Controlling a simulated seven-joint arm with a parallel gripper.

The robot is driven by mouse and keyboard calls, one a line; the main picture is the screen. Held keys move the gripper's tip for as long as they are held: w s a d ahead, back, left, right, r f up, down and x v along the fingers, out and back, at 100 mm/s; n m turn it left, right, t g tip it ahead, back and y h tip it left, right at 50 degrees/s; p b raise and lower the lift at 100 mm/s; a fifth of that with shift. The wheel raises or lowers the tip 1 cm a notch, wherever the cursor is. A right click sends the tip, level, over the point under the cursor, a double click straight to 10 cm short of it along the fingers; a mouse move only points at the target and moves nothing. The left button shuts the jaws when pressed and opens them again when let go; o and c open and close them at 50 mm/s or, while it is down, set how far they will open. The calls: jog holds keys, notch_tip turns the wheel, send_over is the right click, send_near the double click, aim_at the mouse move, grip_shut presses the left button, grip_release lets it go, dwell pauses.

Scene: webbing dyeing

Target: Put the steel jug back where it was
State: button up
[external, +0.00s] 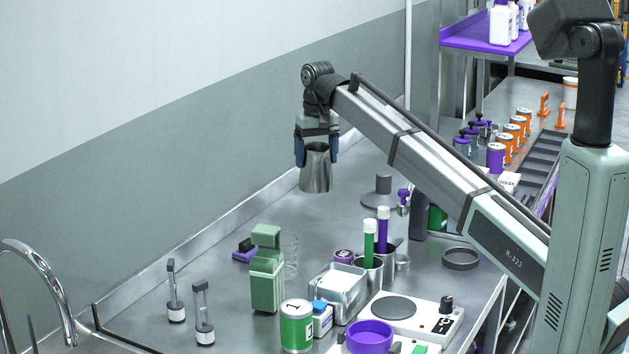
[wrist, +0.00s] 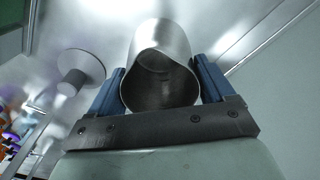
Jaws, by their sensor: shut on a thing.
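The steel jug (external: 316,172) is a plain, tapered metal vessel, wider at its base. My gripper (external: 317,150) is shut on it near its rim, with one blue finger on each side. The jug hangs upright or nearly so, and appears to be above the steel bench (external: 225,235) near its back part. In the wrist view the jug (wrist: 161,45) sits between the blue fingers of my gripper (wrist: 163,92), and I see into its open, pinched mouth. The inside that shows looks empty.
A grey disc with a post (external: 383,197) stands right of the jug.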

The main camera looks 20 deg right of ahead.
aim_at(318, 188)
jog(key=shift+w+d+r, duration=0.3)
jog(key=shift+d+r, duration=0.05)
jog(key=shift+a+r, duration=0.1)
jog(key=shift+s+f+m, duration=0.15)
jog(key=shift+f+m, duration=0.15)
jog(key=shift+f, duration=4.8)
jog(key=shift+f, duration=0.1)
jog(key=o, duration=1.1)
jog(key=shift+o, duration=0.2)
notch_tip(318, 188, up, 12)
